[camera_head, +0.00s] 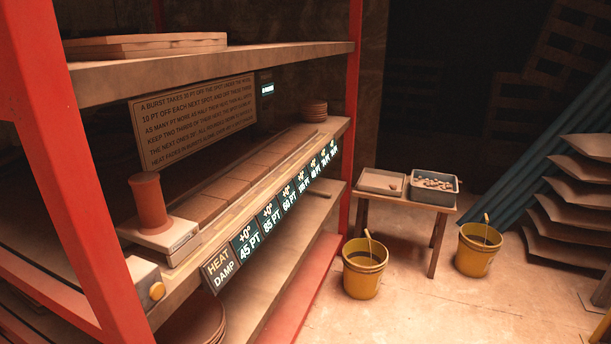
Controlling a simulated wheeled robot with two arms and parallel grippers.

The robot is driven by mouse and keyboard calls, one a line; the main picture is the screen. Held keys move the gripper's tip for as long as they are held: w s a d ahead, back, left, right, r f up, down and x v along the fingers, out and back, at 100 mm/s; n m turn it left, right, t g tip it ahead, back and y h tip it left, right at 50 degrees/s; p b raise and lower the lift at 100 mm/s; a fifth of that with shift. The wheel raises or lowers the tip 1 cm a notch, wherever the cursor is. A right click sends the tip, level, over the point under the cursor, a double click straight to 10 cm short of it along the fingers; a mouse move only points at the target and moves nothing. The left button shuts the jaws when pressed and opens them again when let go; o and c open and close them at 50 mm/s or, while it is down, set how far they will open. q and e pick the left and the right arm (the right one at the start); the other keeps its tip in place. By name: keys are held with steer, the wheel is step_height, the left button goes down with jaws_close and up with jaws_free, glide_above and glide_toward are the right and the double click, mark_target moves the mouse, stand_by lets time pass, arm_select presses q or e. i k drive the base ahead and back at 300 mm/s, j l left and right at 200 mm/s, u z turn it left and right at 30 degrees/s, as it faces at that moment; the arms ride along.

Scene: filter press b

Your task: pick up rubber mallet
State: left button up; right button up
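I cannot make out a rubber mallet anywhere in this view. Neither of my grippers is in view, and no part of my arms can be made out. A brown cylinder (149,203) stands upright on a pale box-like unit (165,238) at the left end of the middle shelf. Its shape does not show a mallet handle. The dark back of the room and the inside of the rack are partly hidden in shadow.
A red-framed rack (68,170) fills the left. A small wooden table (400,197) holds a tray (382,182) and a grey bin (434,188). Yellow buckets (364,277) (477,254) stand on the floor. Stacked sheets (575,215) are at right. Floor between is clear.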

mark_target(314, 191)
steer(key=i+l, duration=0.25)
steer(key=i, duration=0.25)
steer(key=i+l, duration=0.25)
steer(key=i, duration=0.2)
steer(key=i+l, duration=0.25)
steer(key=i, duration=0.25)
steer(key=i+l+z, duration=0.1)
steer(key=i+l, duration=0.15)
steer(key=i, duration=0.2)
steer(key=i+l, duration=0.2)
steer(key=i, duration=0.3)
steer(key=i+l, duration=0.25)
steer(key=i, duration=0.25)
steer(key=i+l, duration=0.2)
steer(key=i, duration=0.25)
steer(key=i+l+z, duration=0.1)
steer(key=i, duration=0.4)
steer(key=l, duration=0.1)
